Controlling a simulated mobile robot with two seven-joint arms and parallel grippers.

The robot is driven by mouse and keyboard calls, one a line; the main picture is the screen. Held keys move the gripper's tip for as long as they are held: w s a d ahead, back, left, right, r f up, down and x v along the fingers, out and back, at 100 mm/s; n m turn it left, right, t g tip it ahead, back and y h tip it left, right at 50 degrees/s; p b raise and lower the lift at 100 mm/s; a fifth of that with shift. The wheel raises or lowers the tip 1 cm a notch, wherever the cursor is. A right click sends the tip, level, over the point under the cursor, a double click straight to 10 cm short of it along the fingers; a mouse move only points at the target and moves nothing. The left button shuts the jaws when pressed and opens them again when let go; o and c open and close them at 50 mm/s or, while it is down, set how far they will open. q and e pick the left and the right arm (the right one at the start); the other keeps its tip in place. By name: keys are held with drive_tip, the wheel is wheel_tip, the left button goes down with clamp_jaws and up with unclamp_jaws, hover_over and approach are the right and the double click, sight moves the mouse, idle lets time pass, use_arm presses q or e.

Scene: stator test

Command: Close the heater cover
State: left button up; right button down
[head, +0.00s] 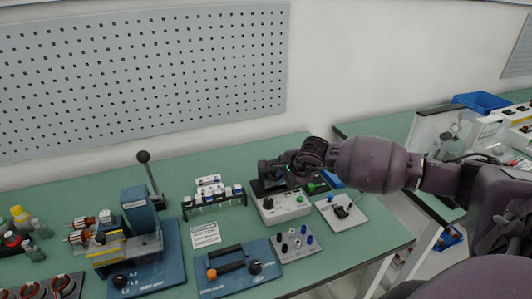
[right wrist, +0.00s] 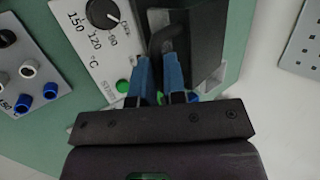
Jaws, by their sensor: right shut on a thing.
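The heater (head: 283,207) is a light box with a dial and a green button, with dark parts behind it, at the right of the green table in the head view. In the right wrist view, its white panel (right wrist: 88,45) shows a temperature dial. A dark cover (head: 266,169) stands at its back; how far it is open is hard to tell. My right gripper (right wrist: 160,75) is shut, its blue fingers on either side of the cover's dark curved handle (right wrist: 172,38). In the head view, the right hand (head: 290,163) hides part of the cover. My left gripper is out of view.
A grey plate with coloured sockets (head: 296,245) and a light plate with a black part (head: 341,212) lie close to the heater. A vial rack (head: 213,196), a blue press (head: 140,225) and a blue unit with an orange handle (head: 238,268) stand to the left.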

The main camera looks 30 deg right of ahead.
drive_tip(key=shift+s+f, duration=0.1)
drive_tip(key=shift+f, duration=0.1)
drive_tip(key=shift+s+a+f+b, duration=0.15)
drive_tip(key=shift+s+f+b, duration=0.15)
drive_tip(key=shift+f, duration=0.25)
drive_tip(key=c, duration=1.3)
unclamp_jaws()
drive_tip(key=shift+o, duration=0.2)
drive_tip(key=shift+r, duration=0.15)
wheel_tip(320, 180, up, 6)
drive_tip(key=p, duration=0.2)
drive_tip(key=shift+p, duration=0.3)
